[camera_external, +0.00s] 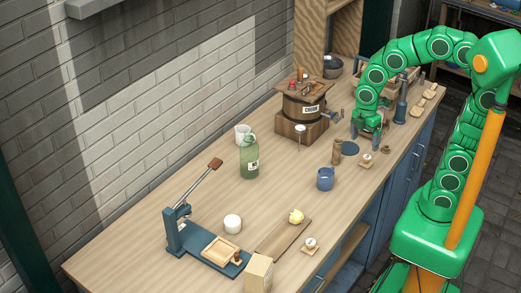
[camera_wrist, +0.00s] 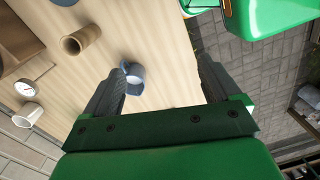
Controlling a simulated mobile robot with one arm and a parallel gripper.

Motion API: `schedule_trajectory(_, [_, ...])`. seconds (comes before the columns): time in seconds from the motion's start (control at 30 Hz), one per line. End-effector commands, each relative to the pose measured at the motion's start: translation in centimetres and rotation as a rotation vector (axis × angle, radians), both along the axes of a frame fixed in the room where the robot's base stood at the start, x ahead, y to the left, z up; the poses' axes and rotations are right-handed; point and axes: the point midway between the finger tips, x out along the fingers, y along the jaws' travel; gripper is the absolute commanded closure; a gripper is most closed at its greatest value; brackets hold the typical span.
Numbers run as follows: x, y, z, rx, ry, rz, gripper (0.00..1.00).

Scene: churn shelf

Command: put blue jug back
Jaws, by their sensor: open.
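The blue jug (camera_external: 325,179) stands upright on the wooden counter near its front edge. In the wrist view a small blue vessel, which looks like the jug (camera_wrist: 135,86), shows beside the left finger, beyond the fingertips. My gripper (camera_external: 368,134) is above the counter, behind and to the right of the jug in the external view, and apart from it. In the wrist view my gripper (camera_wrist: 162,82) has its fingers wide apart with nothing held between them.
A brown cylinder (camera_external: 337,152) stands between jug and gripper. A wooden churn (camera_external: 304,105) is left of the gripper. A green jug (camera_external: 249,160) and white mug (camera_external: 242,133) stand near the wall. A blue press (camera_external: 190,235) and board (camera_external: 282,240) are at the near end.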

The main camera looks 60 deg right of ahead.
Motion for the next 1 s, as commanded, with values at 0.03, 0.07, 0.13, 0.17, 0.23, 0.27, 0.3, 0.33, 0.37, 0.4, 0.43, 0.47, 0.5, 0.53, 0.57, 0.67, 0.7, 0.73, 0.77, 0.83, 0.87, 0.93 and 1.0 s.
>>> schedule_trajectory(0.03, [-1.2, -0.8, 0.4, -0.007, 0.002, -0.106, 0.10])
schedule_trajectory(0.07, [-2.0, -1.2, 0.6, -0.011, 0.005, -0.172, 0.10])
schedule_trajectory(0.13, [-3.8, -2.0, 0.9, -0.024, 0.015, -0.327, 0.10])
schedule_trajectory(0.17, [-4.6, -2.4, 1.0, -0.030, 0.019, -0.391, 0.10])
schedule_trajectory(0.23, [-6.3, -3.1, 1.2, -0.043, 0.027, -0.546, 0.10])
schedule_trajectory(0.27, [-7.0, -3.4, 1.3, -0.049, 0.028, -0.613, 0.10])
schedule_trajectory(0.3, [-8.0, -3.7, 1.5, -0.055, 0.031, -0.702, 0.10])
schedule_trajectory(0.33, [-8.7, -4.0, 1.6, -0.061, 0.033, -0.768, 0.10])
schedule_trajectory(0.37, [-9.4, -4.2, 1.6, -0.069, 0.037, -0.831, 0.10])
schedule_trajectory(0.4, [-10.4, -4.6, 1.7, -0.080, 0.041, -0.914, 0.10])
schedule_trajectory(0.43, [-11.1, -4.8, 1.7, -0.087, 0.043, -0.973, 0.10])
schedule_trajectory(0.47, [-11.7, -5.0, 1.8, -0.092, 0.046, -1.028, 0.10])
schedule_trajectory(0.5, [-12.5, -5.1, 1.8, -0.100, 0.048, -1.094, 0.10])
schedule_trajectory(0.53, [-13.0, -5.2, 1.8, -0.105, 0.050, -1.139, 0.10])
schedule_trajectory(0.57, [-13.4, -5.3, 1.8, -0.109, 0.053, -1.179, 0.10])
schedule_trajectory(0.67, [-14.4, -5.5, 1.8, -0.119, 0.056, -1.276, 0.10])
schedule_trajectory(0.7, [-14.6, -5.6, 1.8, -0.121, 0.056, -1.300, 0.10])
schedule_trajectory(0.73, [-14.8, -5.6, 1.8, -0.123, 0.057, -1.314, 0.10])
schedule_trajectory(0.77, [-14.9, -5.6, 1.8, -0.123, 0.058, -1.323, 0.10])
schedule_trajectory(0.83, [-15.0, -5.6, 1.8, -0.125, 0.058, -1.335, 0.10])
schedule_trajectory(0.87, [-15.0, -5.6, 1.8, -0.125, 0.058, -1.336, 0.10])
schedule_trajectory(0.93, [-15.0, -5.6, 1.8, -0.126, 0.059, -1.335, 0.10])
schedule_trajectory(1.0, [-15.0, -5.6, 1.8, -0.125, 0.059, -1.333, 0.10])
